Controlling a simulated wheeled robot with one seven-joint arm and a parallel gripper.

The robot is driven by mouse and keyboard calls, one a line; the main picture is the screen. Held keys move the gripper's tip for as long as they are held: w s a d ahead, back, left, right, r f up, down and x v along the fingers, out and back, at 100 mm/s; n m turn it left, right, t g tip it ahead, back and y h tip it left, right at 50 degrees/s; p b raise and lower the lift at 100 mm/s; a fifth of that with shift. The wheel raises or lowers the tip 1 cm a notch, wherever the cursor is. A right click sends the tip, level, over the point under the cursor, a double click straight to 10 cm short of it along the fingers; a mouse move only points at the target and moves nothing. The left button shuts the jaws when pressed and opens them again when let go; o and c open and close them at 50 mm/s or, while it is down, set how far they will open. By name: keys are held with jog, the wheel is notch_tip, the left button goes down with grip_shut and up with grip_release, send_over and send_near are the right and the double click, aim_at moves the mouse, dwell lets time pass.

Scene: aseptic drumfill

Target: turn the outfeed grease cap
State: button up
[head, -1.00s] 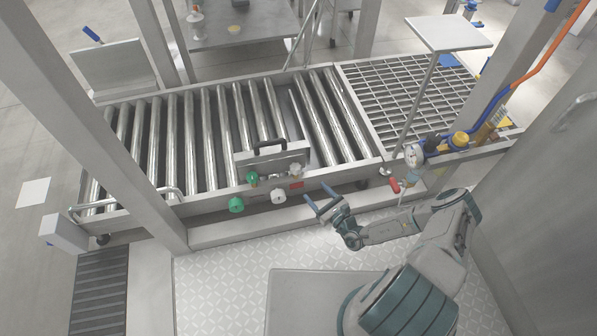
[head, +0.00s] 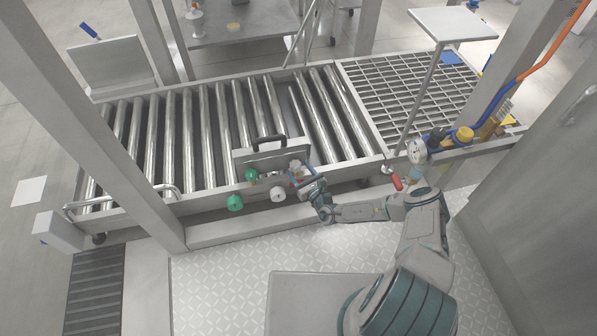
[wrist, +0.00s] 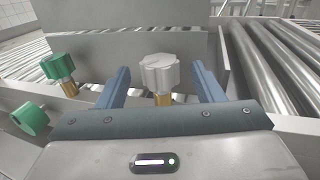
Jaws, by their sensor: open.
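A pale grey lobed cap (wrist: 160,73) on a brass stem stands upright in the wrist view, between and slightly beyond the two blue fingers of my open gripper (wrist: 162,84). No contact shows there. In the head view my gripper (head: 302,177) is at the conveyor's front side, by the upper white cap (head: 296,167), which it partly covers. A second white cap (head: 278,195) is lower on the front face. Two green caps, an upper one (head: 251,175) and a lower one (head: 235,202), are to the left. No label shows which cap is the outfeed one.
The roller conveyor (head: 180,140) runs left and a grating (head: 400,95) lies right. A pressure gauge (head: 417,151) and red handle (head: 397,183) are right of my gripper.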

jog(key=shift+w+a, duration=0.35)
jog(key=shift+w, duration=0.15)
jog(key=c, duration=1)
jog(key=shift+o, duration=0.2)
jog(key=shift+s+a+m+t+h, duration=0.1)
jog(key=shift+m+t+h, duration=0.2)
jog(key=shift+h, duration=0.1)
